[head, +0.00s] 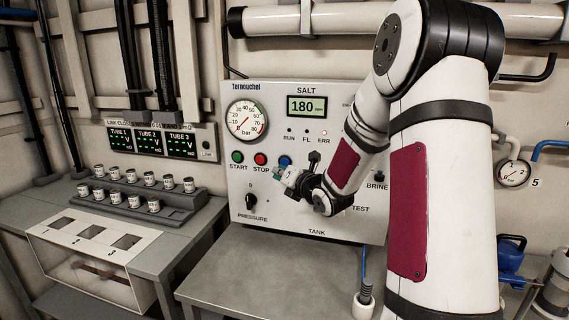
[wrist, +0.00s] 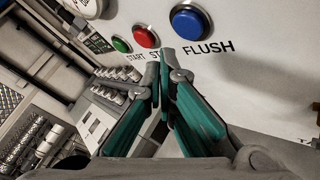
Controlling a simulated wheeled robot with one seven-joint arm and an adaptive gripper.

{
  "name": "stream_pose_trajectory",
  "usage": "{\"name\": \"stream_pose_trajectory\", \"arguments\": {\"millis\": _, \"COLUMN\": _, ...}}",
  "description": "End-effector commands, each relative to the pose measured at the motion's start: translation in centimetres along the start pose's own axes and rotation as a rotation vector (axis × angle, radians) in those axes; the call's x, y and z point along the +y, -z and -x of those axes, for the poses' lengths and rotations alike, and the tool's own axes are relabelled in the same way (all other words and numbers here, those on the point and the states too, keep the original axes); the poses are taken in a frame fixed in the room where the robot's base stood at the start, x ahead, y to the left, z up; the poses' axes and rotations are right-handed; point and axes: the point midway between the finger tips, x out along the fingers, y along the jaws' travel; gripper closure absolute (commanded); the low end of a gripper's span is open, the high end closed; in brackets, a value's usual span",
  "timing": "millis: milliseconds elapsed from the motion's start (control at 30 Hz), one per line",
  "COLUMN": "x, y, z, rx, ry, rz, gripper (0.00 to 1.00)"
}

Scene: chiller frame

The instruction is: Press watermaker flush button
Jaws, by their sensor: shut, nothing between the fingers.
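The blue flush button (wrist: 190,20) sits on the white panel above the word FLUSH in the wrist view. In the head view the blue button (head: 285,160) is partly hidden by my gripper. My gripper (head: 279,172) is in front of the panel, just below the button in the picture. In the wrist view the fingertips of my gripper (wrist: 160,58) are together and empty, pointing at the panel below and left of the blue button. I cannot tell whether they touch the panel. The red stop button (wrist: 145,36) and green start button (wrist: 120,44) are left of the blue one.
The watermaker panel (head: 345,230) carries a gauge (head: 247,121), a display reading 180 (head: 307,106) and a pressure knob (head: 251,202). A stepped rack (head: 135,206) of small jars stands left. The grey bench (head: 275,280) below is mostly clear.

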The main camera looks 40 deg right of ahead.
Motion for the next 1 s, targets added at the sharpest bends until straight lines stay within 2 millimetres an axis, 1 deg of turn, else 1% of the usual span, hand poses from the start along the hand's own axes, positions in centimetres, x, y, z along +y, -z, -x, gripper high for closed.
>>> {"name": "stream_pose_trajectory", "arguments": {"millis": 100, "x": -0.56, "y": -0.33, "z": -0.73, "rx": 0.000, "ry": 0.001, "rz": 0.001, "gripper": 1.00}}
{"name": "stream_pose_trajectory", "arguments": {"millis": 267, "x": -0.82, "y": -0.62, "z": -1.06, "rx": 0.001, "ry": 0.002, "rz": 0.000, "gripper": 1.00}}
{"name": "stream_pose_trajectory", "arguments": {"millis": 1000, "x": -0.82, "y": -0.67, "z": -1.06, "rx": 0.001, "ry": 0.001, "rz": 0.000, "gripper": 1.00}}
